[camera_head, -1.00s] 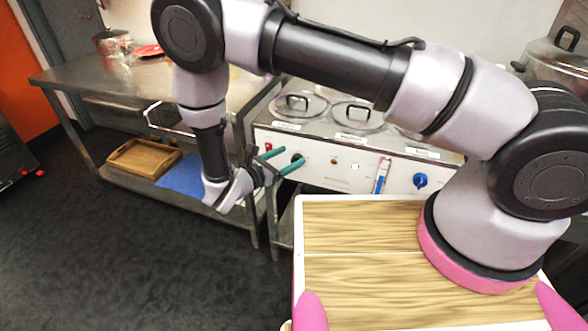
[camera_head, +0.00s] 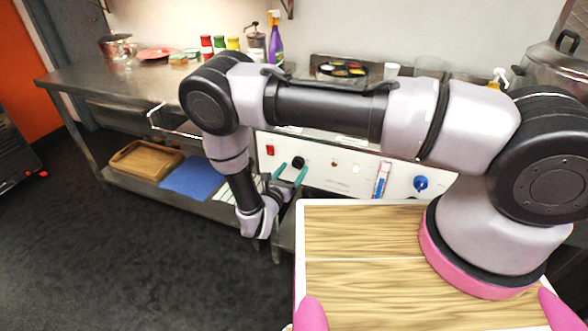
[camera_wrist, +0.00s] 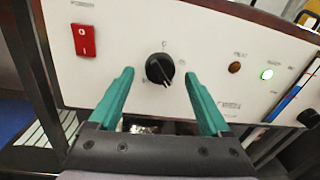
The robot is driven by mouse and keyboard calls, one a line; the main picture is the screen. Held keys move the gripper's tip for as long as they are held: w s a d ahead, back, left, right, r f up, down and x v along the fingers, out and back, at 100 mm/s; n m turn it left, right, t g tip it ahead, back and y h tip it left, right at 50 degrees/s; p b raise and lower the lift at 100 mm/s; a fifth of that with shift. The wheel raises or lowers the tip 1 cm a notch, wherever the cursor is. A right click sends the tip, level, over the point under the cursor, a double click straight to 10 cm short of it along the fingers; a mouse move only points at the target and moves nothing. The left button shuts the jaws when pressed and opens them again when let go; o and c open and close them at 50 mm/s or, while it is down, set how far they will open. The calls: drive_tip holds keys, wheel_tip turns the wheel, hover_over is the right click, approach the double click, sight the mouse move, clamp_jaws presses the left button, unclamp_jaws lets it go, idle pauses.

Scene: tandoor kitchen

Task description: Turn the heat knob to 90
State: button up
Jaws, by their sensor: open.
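The black round knob (camera_wrist: 160,69) sits on the white control panel (camera_wrist: 205,35), with small marks around it. A pale pointer line shows on its face; the marks are too small to read surely. In the head view the knob (camera_head: 298,162) is partly visible just above my gripper (camera_head: 291,173). My gripper, with its green fingers, is open and empty. In the wrist view my gripper (camera_wrist: 159,77) has one finger on either side of the knob, with a gap on both sides. I cannot tell how far the tips are from the panel.
A red switch (camera_wrist: 86,40) is left of the knob. A steel table (camera_head: 150,82) stands left.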

drive_tip(key=shift+w+d, duration=0.3)
drive_tip(key=shift+w, duration=0.35)
clamp_jaws()
drive_tip(key=shift+m, duration=1.5)
drive_tip(key=m, duration=0.4)
drive_tip(key=shift+r+y, duration=0.1)
drive_tip(key=shift+y, duration=0.2)
drive_tip(key=m, duration=0.6)
drive_tip(key=shift+s+d+y, duration=0.1)
drive_tip(key=shift+y, duration=0.2)
drive_tip(key=shift+m, duration=0.3)
